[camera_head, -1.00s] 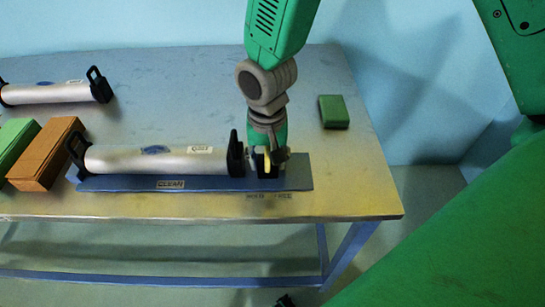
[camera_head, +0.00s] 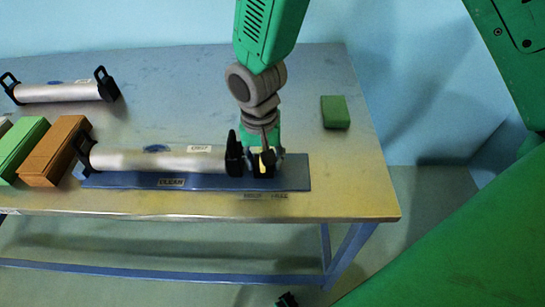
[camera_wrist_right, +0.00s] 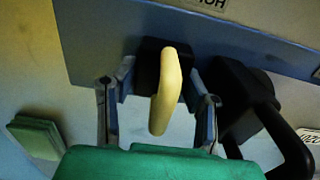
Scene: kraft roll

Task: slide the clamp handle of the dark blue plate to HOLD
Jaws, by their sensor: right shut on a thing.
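The dark blue plate (camera_head: 215,183) lies along the table's front edge and bears a silver roll (camera_head: 165,161) with black end brackets. The yellow clamp handle (camera_wrist_right: 170,85) stands on a black block (camera_wrist_right: 148,60) at the plate's right part. My right gripper (camera_wrist_right: 158,100) is shut on the handle, a finger on each side of it; it also shows in the head view (camera_head: 264,162), just right of the roll's end bracket. An upside-down HOLD label (camera_wrist_right: 207,4) shows beyond the handle, somewhat right of it, in the wrist view. My left gripper is not in view.
A second silver roll (camera_head: 60,92) lies at the back left. An orange block (camera_head: 55,152) and a green block (camera_head: 22,146) lie left of the plate. A small green block (camera_head: 335,112) lies at the right. The table's middle back is clear.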

